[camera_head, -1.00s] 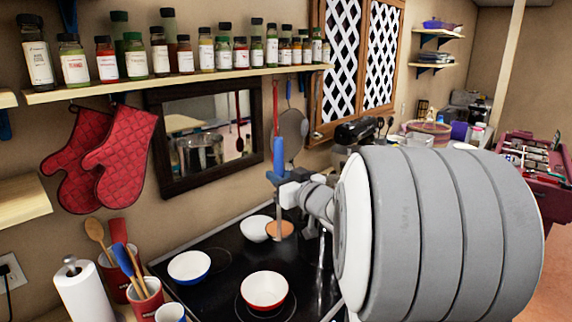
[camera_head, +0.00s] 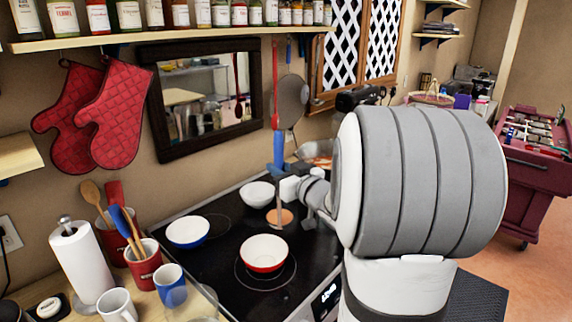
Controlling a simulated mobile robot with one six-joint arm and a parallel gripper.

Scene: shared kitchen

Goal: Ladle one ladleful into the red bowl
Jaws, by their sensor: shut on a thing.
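The red bowl (camera_head: 265,268), red outside and white inside, stands upright on the black stovetop, and its visible inside looks empty. My gripper (camera_head: 289,188) is shut on an upright ladle with a blue handle (camera_head: 278,150). The ladle's lower end shows a round orange-brown patch (camera_head: 280,217), just behind and slightly right of the red bowl in the picture. I cannot tell whether this patch is liquid or the ladle's own surface, or its exact height. My arm hides the right part of the stove.
A blue bowl (camera_head: 188,243) stands left of the red bowl, and a white bowl (camera_head: 257,195) stands behind it. A utensil crock (camera_head: 145,270), mugs (camera_head: 117,305) and a paper towel roll (camera_head: 82,262) crowd the left counter. Stovetop between the bowls is clear.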

